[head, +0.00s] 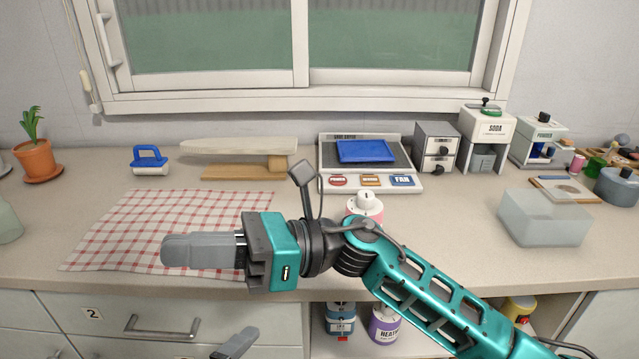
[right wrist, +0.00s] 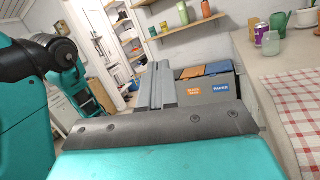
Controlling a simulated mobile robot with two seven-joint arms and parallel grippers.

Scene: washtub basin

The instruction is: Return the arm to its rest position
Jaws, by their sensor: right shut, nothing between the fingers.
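My right arm comes in from the lower right in the head view. Its right gripper (head: 190,250) points left above the counter's front edge, over the near part of the red checked cloth (head: 190,210). Its grey fingers are shut with nothing between them. In the right wrist view the closed fingers (right wrist: 158,86) point out into the room, with the cloth at the right edge. A grey fingertip of my left gripper (head: 236,343) shows at the bottom of the head view. The rest of it is out of frame.
The counter (head: 450,250) holds a scale-like device with a blue tray (head: 367,151), a clear box (head: 545,217), a potted plant (head: 36,157) and a pink bottle (head: 365,205) close to my right arm. Drawers and an open shelf lie below. Bins (right wrist: 207,90) stand beyond the counter.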

